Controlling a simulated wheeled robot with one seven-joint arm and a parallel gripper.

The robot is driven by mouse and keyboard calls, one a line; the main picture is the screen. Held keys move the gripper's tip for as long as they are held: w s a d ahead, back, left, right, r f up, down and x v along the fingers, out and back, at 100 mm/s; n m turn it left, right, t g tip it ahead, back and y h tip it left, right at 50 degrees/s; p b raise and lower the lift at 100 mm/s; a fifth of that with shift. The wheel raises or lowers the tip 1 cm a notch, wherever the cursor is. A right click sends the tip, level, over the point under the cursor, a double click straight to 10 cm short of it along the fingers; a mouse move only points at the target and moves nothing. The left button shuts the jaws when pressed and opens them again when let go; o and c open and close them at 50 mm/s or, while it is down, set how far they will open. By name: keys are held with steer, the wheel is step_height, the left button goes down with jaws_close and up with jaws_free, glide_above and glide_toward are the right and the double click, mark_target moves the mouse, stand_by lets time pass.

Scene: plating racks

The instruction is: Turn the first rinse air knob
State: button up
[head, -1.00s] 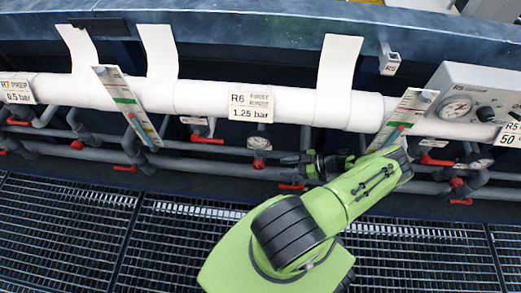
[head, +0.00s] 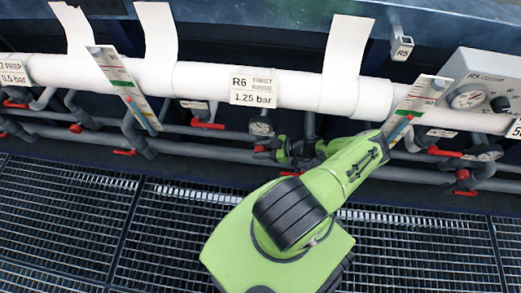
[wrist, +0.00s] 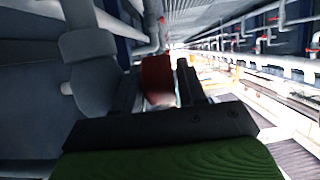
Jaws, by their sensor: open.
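The R6 first rinse label (head: 253,88) reads 1.25 bar and sits on the white pipe. A red knob (head: 259,149) shows just under the gauge, at the tip of my gripper (head: 272,150). In the wrist view the red knob (wrist: 156,78) appears between the two dark fingers of my open gripper (wrist: 158,88). I cannot tell whether the fingers touch it. My green arm hides part of the pipework to the right.
Other red valve handles are close by, one left (head: 207,125) and one below my gripper (head: 290,173). A sloped gauge strip (head: 412,100) stands behind my arm. A grey R5 panel (head: 490,80) is at the right. Floor grating (head: 80,215) lies in front.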

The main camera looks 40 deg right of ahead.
mark_target(265, 149)
steer(key=c, duration=0.7)
steer(key=p, duration=0.1)
steer(key=g+h+p, duration=0.1)
steer(key=p, duration=0.1)
steer(key=shift+a+r+g, duration=0.1)
steer(key=shift+r+g, duration=0.2)
steer(key=shift+f+g+h+p, duration=0.25)
steer(key=shift+g+h+p, duration=0.25)
steer(key=shift+p, duration=0.2)
steer(key=o, duration=0.7)
steer(key=p+v, duration=0.1)
steer(key=v, duration=0.6)
steer(key=shift+s+d+r, duration=0.1)
steer(key=shift+s+d, duration=0.1)
steer(key=shift+d, duration=0.05)
